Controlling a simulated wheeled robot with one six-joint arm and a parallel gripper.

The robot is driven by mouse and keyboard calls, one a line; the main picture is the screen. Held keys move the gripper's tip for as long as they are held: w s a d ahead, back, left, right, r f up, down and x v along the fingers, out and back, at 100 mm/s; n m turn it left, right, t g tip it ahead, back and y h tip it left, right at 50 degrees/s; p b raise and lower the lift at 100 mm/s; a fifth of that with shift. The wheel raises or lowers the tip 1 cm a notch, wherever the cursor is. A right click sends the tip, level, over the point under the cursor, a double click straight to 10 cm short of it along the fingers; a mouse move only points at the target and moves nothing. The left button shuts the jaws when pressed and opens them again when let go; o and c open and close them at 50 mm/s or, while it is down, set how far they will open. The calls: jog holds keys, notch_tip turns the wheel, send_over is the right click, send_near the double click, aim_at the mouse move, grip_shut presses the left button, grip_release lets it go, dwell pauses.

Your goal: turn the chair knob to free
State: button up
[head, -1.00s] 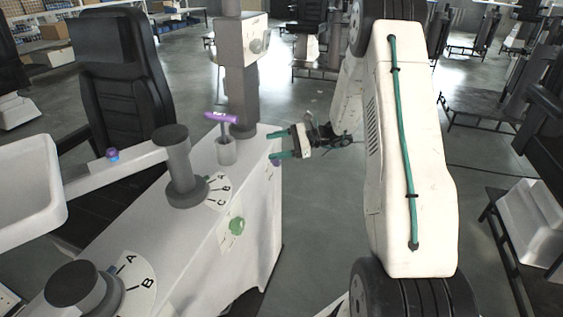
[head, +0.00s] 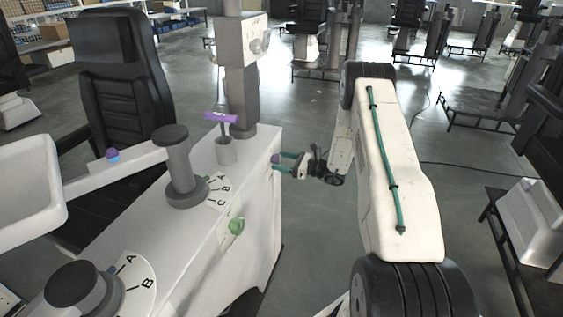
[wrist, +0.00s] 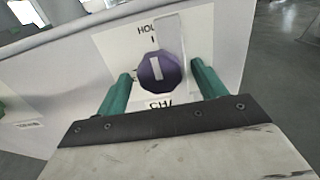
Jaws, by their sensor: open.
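The purple chair knob (wrist: 161,75) is on a white label plate on the cabinet's side, with a pale pointer stripe aimed roughly up at the partly visible word "HOL". Lettering "CH" shows below it; the rest is hidden by my gripper. My gripper (wrist: 161,67) is open, its two green fingers to the left and right of the knob with a gap on each side. In the head view the knob (head: 276,159) shows small at the cabinet's right face, with my gripper (head: 280,162) at it. No "free" mark is readable.
The white cabinet (head: 262,235) carries a green knob (head: 236,226), grey posts with lettered dials, and a purple T-handle (head: 221,117). A black chair (head: 120,80) stands behind it.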

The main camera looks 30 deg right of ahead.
jog(key=shift+w+a, duration=0.25)
jog(key=shift+w, duration=0.05)
jog(key=c, duration=1)
jog(key=shift+o, duration=0.2)
